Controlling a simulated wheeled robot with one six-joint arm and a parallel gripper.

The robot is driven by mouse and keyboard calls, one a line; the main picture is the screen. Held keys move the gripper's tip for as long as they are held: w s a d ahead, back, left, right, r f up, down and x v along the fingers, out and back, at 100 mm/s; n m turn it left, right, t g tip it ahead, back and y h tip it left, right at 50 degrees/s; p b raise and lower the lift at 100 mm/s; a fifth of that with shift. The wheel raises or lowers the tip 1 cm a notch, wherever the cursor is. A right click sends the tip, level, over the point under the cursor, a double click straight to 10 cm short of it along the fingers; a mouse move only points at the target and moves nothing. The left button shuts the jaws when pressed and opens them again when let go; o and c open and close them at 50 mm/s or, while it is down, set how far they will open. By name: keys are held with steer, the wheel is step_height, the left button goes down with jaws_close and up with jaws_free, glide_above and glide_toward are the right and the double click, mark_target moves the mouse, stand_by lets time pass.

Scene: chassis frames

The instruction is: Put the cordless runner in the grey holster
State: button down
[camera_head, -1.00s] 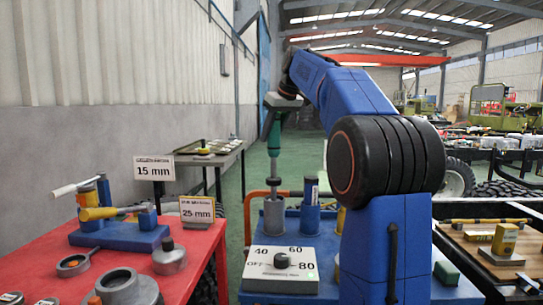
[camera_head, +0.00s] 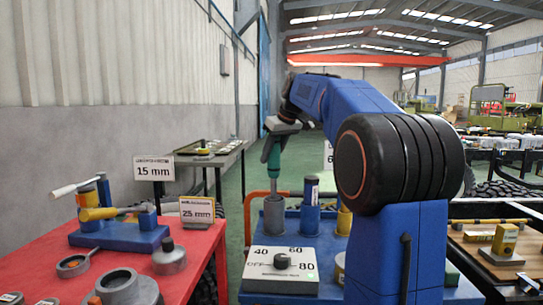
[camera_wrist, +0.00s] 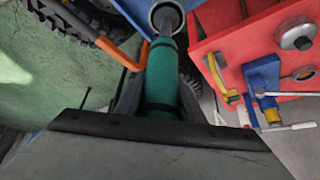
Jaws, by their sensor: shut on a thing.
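The cordless runner has a green body (camera_head: 274,150) with a grey shaft pointing down; it also shows in the wrist view (camera_wrist: 166,75). My gripper (camera_head: 276,137) is shut on its green body and holds it upright. The grey holster (camera_head: 274,216) is a round cup standing on the blue cart, straight below the runner. The shaft's lower end is at the holster's mouth and looks to be inside it. In the wrist view the holster's ring (camera_wrist: 154,11) surrounds the shaft. How deep the shaft sits is hidden.
On the blue cart (camera_head: 330,235) a blue holder (camera_head: 310,218) with a dark cylinder stands right of the holster. A dial box (camera_head: 281,268) is in front. An orange rail (camera_head: 247,212) runs behind. A red table (camera_head: 205,245) with tools is at left.

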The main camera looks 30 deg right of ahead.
steer(key=c, duration=1.2)
jaws_free()
steer(key=shift+f, duration=0.1)
steer(key=v, duration=1.2)
steer(key=shift+s, duration=0.1)
